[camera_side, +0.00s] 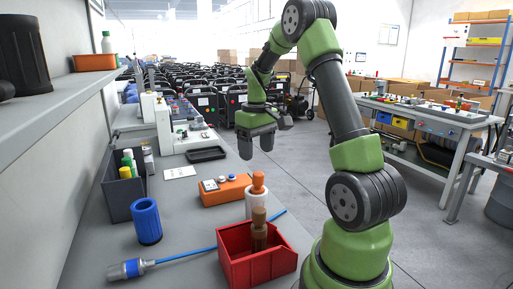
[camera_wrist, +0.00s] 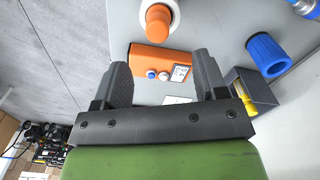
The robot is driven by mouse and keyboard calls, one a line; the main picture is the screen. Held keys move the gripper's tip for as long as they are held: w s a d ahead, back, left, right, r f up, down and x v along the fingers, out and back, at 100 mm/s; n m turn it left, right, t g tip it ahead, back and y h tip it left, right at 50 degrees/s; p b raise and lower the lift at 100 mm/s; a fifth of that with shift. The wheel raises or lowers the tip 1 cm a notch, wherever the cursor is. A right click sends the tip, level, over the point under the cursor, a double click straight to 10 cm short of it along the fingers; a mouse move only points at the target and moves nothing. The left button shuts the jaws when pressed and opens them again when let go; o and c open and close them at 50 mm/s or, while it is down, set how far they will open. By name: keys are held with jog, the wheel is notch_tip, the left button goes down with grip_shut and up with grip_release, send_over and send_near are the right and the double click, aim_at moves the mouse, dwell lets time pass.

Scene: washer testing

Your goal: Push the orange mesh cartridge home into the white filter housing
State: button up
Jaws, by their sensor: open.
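The orange mesh cartridge (camera_side: 258,182) stands upright in the white filter housing (camera_side: 256,206) on the grey bench, its orange upper part sticking out above the white rim. In the wrist view the cartridge (camera_wrist: 158,22) shows at the top edge, with the white housing (camera_wrist: 182,17) around it and partly cut off. How deep the cartridge sits cannot be told. My gripper (camera_side: 258,146) is open and empty, pointing down, higher than the cartridge and farther back. Its two fingers (camera_wrist: 162,82) are wide apart in the wrist view.
An orange box with buttons (camera_side: 224,190) lies just behind the housing. A red bin (camera_side: 258,270) holding a brown-handled tool stands in front. A blue cylinder (camera_side: 146,221), a dark grey bin (camera_side: 118,196) with bottles and a blue-cabled tool (camera_side: 127,269) are at left.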

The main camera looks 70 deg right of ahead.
jog(key=shift+m, duration=0.4)
jog(key=c, duration=0.6)
jog(key=shift+r+m, duration=0.1)
jog(key=shift+m, duration=0.6)
jog(key=c, duration=0.4)
jog(key=shift+m, duration=1.1)
grip_shut()
jog(key=m, duration=0.6)
jog(key=shift+r, duration=0.25)
jog(key=m, duration=0.6)
jog(key=shift+s+r+m, duration=0.15)
jog(key=shift+m, duration=0.15)
jog(key=m, duration=0.6)
jog(key=shift+r, duration=0.2)
jog(key=m, duration=0.8)
jog(key=shift+s+r, duration=0.1)
jog(key=shift+r, duration=0.1)
jog(key=shift+f, duration=0.15)
jog(key=shift+f+m, duration=0.3)
jog(key=shift+f, duration=1.15)
jog(key=shift+f, duration=0.1)
